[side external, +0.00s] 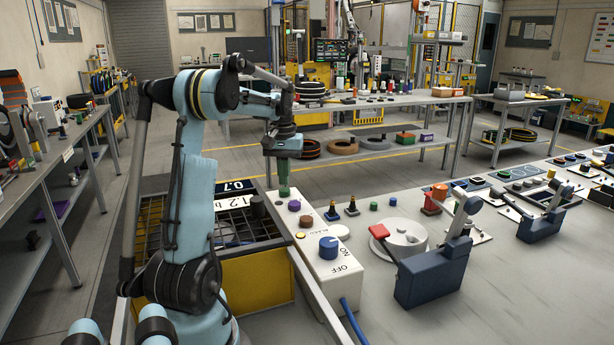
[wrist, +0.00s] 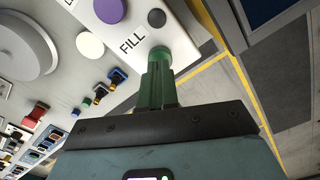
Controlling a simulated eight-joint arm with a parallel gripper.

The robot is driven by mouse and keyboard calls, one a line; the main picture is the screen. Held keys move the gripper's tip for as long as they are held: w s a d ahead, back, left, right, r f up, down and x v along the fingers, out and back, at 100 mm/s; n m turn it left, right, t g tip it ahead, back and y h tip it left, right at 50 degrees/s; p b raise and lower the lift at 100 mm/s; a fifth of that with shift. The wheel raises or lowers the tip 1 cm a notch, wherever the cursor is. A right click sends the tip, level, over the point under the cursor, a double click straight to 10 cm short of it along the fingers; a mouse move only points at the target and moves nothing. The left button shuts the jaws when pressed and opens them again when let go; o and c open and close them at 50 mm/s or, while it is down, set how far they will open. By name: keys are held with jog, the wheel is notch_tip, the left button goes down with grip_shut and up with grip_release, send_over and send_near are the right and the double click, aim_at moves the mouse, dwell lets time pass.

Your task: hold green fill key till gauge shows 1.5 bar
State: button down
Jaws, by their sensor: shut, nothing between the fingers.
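My gripper (side external: 284,183) is shut with nothing between its green fingers and points down at the far end of the white control box (side external: 318,268). In the wrist view its fingertips (wrist: 160,64) meet or overlap the green fill key (wrist: 160,51), beside the "FILL" lettering. Whether the key is pressed down cannot be told. The side view mostly hides the key behind the fingertips. The dark gauge display (side external: 236,185) reads 0.7. A white plate (side external: 234,203) below it shows "1.2 b", partly covered.
The box also carries a purple key (side external: 294,205), a brown key (side external: 305,220), a lit yellow button (side external: 300,236) and a blue ON/OFF knob (side external: 328,247). A yellow caged bin (side external: 265,280) stands left.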

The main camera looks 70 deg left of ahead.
aim_at(285, 192)
jog(key=shift+f, duration=1.1)
dwell(6.9)
